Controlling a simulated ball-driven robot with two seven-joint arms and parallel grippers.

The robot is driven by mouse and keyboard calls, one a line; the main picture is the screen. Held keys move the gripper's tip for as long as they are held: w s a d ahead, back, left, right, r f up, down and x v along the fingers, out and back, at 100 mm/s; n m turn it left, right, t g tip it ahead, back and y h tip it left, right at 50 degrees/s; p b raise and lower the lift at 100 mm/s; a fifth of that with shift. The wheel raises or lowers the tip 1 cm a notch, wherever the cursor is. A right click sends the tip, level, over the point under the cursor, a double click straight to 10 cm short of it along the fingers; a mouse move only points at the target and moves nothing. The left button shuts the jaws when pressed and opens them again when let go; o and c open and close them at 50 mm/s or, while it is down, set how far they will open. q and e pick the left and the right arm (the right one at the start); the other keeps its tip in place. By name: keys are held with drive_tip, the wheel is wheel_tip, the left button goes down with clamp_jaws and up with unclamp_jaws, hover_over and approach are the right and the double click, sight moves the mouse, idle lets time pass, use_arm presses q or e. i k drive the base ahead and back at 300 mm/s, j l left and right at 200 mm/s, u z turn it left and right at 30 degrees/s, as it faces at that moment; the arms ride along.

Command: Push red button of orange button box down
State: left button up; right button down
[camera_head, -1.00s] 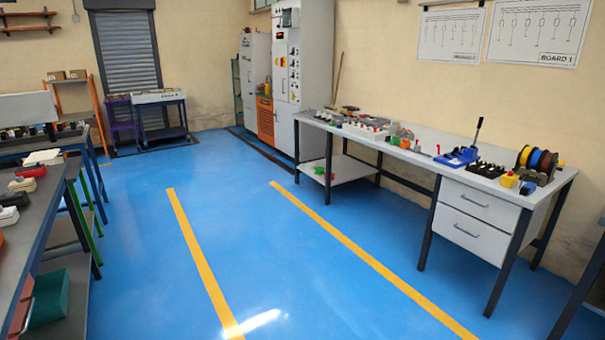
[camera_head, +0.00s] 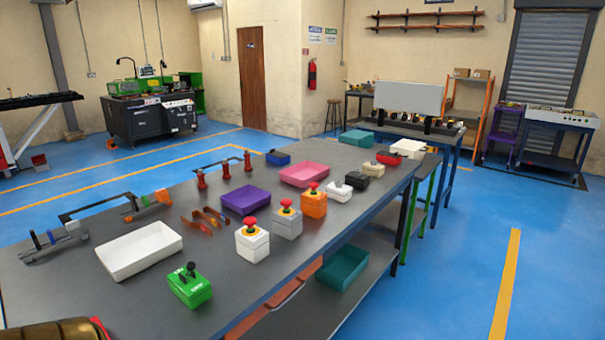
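The orange button box (camera_head: 314,205) stands upright on the dark grey workbench (camera_head: 350,225), near its right-hand edge. Its red button (camera_head: 314,187) is on top and looks raised. A grey button box (camera_head: 287,222) with a red button stands just left of it and nearer to me. A white button box (camera_head: 252,243) with a red button is nearer still. Neither gripper shows in the head view.
A green switch box (camera_head: 189,286), a white tray (camera_head: 139,250), a purple tray (camera_head: 246,201) and a pink tray (camera_head: 304,174) lie on the bench. Black and white boxes stand behind the orange one. Blue floor (camera_head: 450,260) is clear to the right of the bench.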

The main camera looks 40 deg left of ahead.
sight(313, 185)
drive_tip(key=i+u, duration=0.5)
drive_tip(key=i+l+u, duration=0.15)
drive_tip(key=i+u, duration=0.35)
drive_tip(key=i+l+u, duration=0.3)
drive_tip(key=i+u, duration=0.2)
drive_tip(key=i+l+u, duration=0.3)
drive_tip(key=l+u, duration=0.2)
